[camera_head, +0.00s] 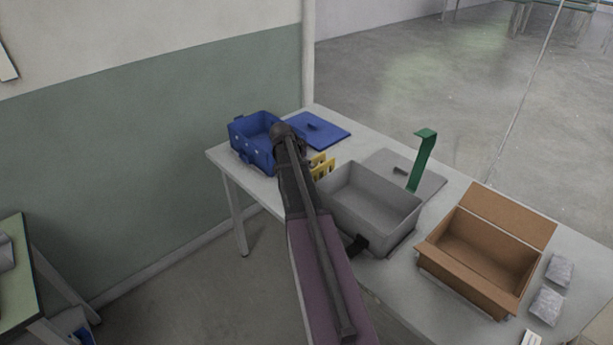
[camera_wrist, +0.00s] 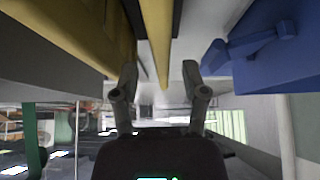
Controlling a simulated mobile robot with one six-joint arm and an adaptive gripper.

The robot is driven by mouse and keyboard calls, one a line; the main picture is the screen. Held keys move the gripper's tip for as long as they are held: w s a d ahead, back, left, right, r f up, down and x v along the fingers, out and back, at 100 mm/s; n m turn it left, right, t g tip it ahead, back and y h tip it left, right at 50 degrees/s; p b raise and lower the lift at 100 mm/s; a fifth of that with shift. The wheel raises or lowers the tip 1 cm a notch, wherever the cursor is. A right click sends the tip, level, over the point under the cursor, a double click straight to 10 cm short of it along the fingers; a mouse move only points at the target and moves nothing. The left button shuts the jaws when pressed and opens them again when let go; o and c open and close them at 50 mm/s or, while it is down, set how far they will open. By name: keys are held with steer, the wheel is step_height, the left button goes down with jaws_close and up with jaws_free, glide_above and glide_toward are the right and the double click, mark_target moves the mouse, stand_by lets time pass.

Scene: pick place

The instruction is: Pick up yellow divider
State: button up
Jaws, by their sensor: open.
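A yellow divider (camera_head: 323,168) stands on the table between the blue bin and the grey bin, partly hidden by my arm in the head view. In the wrist view a thin yellow edge (camera_wrist: 157,40) lies between the fingers of my gripper (camera_wrist: 159,88), with space on both sides. A wider yellow panel (camera_wrist: 60,28) fills the upper left of that view. I cannot tell how the two yellow parts are joined. My gripper is open and empty; my arm hides it in the head view.
Close by on the table (camera_head: 420,285) are a blue bin (camera_head: 240,139), a blue lid (camera_head: 325,137) with a handle and a grey bin (camera_head: 345,213). A grey lid (camera_head: 428,188), an upright green piece (camera_head: 422,160), an open cardboard box (camera_head: 460,275) and grey packets (camera_head: 547,305) stand further right.

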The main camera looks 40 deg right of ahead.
steer(key=shift+b+x, duration=1.1)
steer(key=shift+x, duration=0.6)
steer(key=shift+w, duration=0.1)
jaws_close()
